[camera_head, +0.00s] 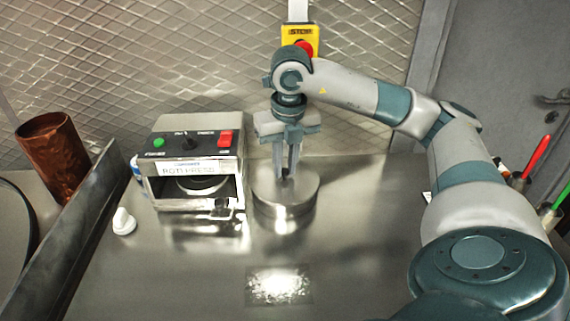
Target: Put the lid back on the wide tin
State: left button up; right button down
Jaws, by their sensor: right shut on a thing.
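The wide tin (284,219) is a round, low metal tin standing on the steel counter, right of the roti press. Its round silver lid (303,188) covers the top of it, lying level. I cannot tell whether the lid sits fully down or hovers slightly above the rim. My right gripper (287,177) points straight down over the middle of the lid and is shut on its small dark knob, which the fingers mostly hide. My left gripper is not in view.
A roti press (187,168) with buttons stands close on the left of the tin. A small white object (123,222) lies farther left. A copper vessel (52,158) is beyond a metal divider (62,232). The front counter is clear around a shiny flat patch (279,286).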

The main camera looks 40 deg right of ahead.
dwell(0.4)
dwell(0.4)
jog(key=c, duration=1.1)
grip_release()
jog(key=shift+r, duration=0.15)
jog(key=shift+r+p, duration=2.15)
jog(key=shift+r, duration=1.2)
jog(key=shift+c, duration=0.4)
grip_shut()
